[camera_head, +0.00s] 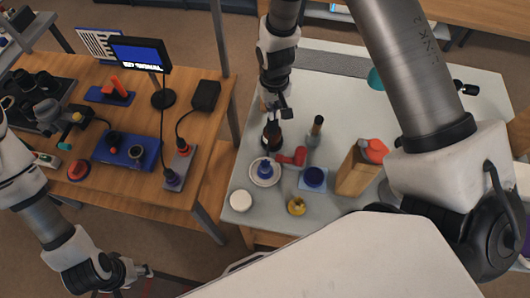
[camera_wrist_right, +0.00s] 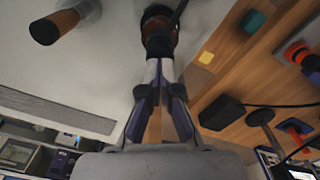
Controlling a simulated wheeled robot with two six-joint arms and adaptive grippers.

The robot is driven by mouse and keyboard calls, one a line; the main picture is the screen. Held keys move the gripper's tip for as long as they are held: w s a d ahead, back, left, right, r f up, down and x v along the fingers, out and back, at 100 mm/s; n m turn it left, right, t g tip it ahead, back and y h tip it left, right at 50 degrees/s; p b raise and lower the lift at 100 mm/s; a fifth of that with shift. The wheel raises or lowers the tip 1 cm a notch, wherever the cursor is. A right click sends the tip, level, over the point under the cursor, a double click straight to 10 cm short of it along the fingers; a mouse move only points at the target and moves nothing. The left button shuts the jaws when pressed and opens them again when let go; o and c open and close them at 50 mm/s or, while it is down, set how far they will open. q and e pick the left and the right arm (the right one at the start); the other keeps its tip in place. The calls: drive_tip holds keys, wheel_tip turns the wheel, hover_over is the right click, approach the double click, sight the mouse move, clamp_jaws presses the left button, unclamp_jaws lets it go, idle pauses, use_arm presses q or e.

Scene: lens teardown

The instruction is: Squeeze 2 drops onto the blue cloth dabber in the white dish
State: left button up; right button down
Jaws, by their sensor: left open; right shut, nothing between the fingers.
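The blue cloth dabber (camera_head: 264,167) sits in the white dish (camera_head: 254,180) on the pale table. A dark bottle (camera_head: 271,136) stands just behind the dish; it shows amber-brown with a black part in the right wrist view (camera_wrist_right: 160,28). My right gripper (camera_head: 274,115) comes down from the back, right beside the bottle. Its fingers (camera_wrist_right: 160,64) are shut together with nothing between them, their tips close to the bottle; I cannot tell if they touch it. My left gripper (camera_head: 145,271) is open and empty, low at the left, away from the table.
Right of the dish are a red part (camera_head: 298,157), a blue container (camera_head: 314,179) and a wooden-topped cylinder (camera_head: 317,127). A yellow piece (camera_head: 296,207) and white disc (camera_head: 240,200) lie in front. A wooden block (camera_head: 352,177) stands to the right. A wooden bench (camera_head: 205,125) is at left.

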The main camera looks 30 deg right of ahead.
drive_tip(key=shift+f+b, duration=0.65)
drive_tip(key=shift+f, duration=0.6)
drive_tip(key=shift+r+p, duration=1.5)
drive_tip(key=shift+r, duration=0.1)
drive_tip(key=shift+f, duration=0.15)
